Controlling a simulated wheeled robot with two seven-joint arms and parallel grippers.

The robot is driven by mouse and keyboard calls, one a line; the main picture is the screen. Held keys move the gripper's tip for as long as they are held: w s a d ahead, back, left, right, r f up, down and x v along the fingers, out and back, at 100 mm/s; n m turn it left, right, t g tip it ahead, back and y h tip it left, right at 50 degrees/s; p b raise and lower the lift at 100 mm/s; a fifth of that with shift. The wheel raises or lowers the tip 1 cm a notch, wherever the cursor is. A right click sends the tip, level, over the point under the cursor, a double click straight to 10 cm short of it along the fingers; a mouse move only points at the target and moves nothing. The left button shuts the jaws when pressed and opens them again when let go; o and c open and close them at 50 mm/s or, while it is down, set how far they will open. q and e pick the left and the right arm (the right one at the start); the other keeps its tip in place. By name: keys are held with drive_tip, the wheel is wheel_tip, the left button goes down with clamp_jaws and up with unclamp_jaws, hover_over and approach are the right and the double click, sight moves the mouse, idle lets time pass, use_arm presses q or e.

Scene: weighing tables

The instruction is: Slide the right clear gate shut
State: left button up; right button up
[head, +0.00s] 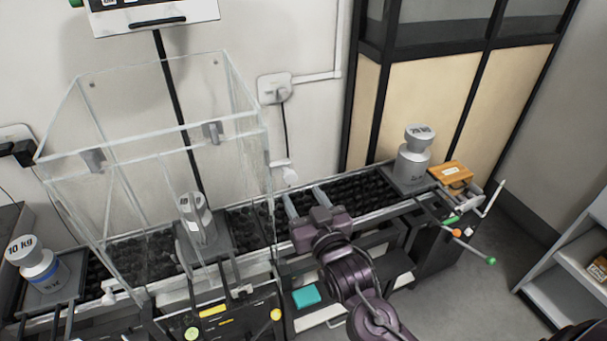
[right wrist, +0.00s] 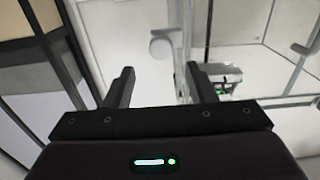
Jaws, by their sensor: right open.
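A tall clear case (head: 130,140) stands around the middle grey weight (head: 198,222). Its clear right side (head: 243,105) faces my right gripper (head: 304,203); I cannot tell which pane is the gate or how far it is open. The right gripper is open, its two fingers pointing toward the back wall, just right of the case. In the right wrist view, the open fingers (right wrist: 163,82) have a clear upright edge (right wrist: 187,45) between or beyond them, closer to the right finger. I see no firm contact. My left gripper is not in view.
Black roller conveyors (head: 345,195) run either side of the case. A 10 kg weight (head: 38,265) stands at left, another weight (head: 413,155) at right beside an orange box (head: 451,175). A wall socket with cable (head: 275,88) is behind. Levers with coloured knobs (head: 490,261) stick out at right.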

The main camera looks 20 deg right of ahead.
sight(291, 179)
drive_tip(key=w+p, duration=0.1)
drive_tip(key=w, duration=0.1)
drive_tip(key=w+p, duration=0.1)
drive_tip(key=w, duration=0.2)
drive_tip(key=shift+w+a+r, duration=0.1)
drive_tip(key=shift+w+a, duration=0.1)
drive_tip(key=shift+w, duration=0.65)
drive_tip(key=shift+f, duration=0.25)
clamp_jaws()
